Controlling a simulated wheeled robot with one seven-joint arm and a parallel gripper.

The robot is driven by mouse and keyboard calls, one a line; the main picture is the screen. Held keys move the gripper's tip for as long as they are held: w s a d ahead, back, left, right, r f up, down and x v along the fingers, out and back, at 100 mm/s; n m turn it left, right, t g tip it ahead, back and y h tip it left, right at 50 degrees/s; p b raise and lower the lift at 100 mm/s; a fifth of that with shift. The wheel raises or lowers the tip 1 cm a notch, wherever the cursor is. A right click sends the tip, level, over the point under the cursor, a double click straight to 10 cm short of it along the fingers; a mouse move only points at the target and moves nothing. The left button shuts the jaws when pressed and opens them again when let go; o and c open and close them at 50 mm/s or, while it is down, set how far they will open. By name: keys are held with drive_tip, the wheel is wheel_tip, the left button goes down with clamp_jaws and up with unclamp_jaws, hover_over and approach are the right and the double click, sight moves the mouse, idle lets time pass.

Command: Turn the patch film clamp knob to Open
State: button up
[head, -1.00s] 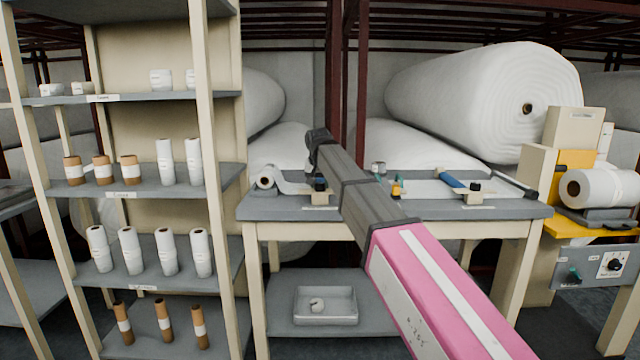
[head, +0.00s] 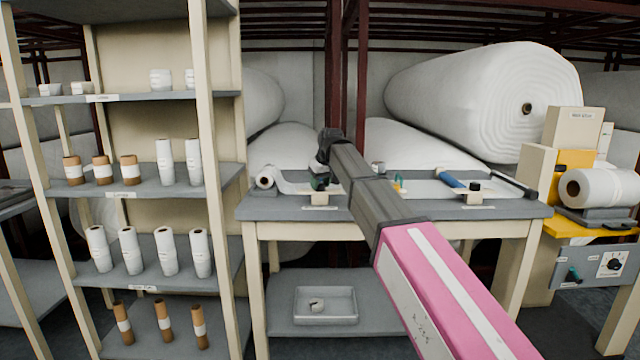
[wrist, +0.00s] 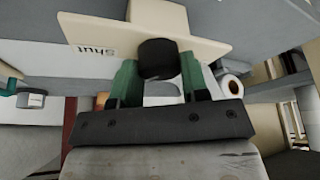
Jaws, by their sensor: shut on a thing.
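A black round knob (wrist: 158,58) stands on a cream clamp plate (wrist: 95,30) in the wrist view. The plate carries an upside-down label that appears to read "Shut". My gripper (wrist: 158,75) has its green fingers closed on the knob, one on each side. No "Open" marking is legible. A white film roll (head: 265,178) lies left of this clamp.
A second clamp (head: 473,197) with a black knob stands farther right on the bench (head: 400,209), near a blue-handled tool (head: 452,180). A control panel (head: 600,266) is at far right. Shelves of rolls (head: 130,190) stand at left. A grey tray (head: 325,319) sits below the bench.

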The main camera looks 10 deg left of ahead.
drive_tip(key=n+g, duration=0.1)
drive_tip(key=n, duration=0.1)
drive_tip(key=n+g+y, duration=0.1)
drive_tip(key=n, duration=0.2)
drive_tip(key=shift+w+n, duration=0.15)
drive_tip(key=shift+n, duration=0.15)
drive_tip(key=n+g, duration=0.2)
drive_tip(key=n, duration=0.3)
drive_tip(key=shift+w+n, duration=0.1)
drive_tip(key=shift+n, duration=0.2)
drive_tip(key=n+g, duration=0.1)
drive_tip(key=n, duration=0.1)
drive_tip(key=n+g, duration=0.1)
drive_tip(key=n, duration=0.2)
drive_tip(key=shift+h, duration=0.3)
drive_tip(key=shift+n+g+h, duration=0.6)
drive_tip(key=shift+n, duration=1.7)
drive_tip(key=o, duration=0.9)
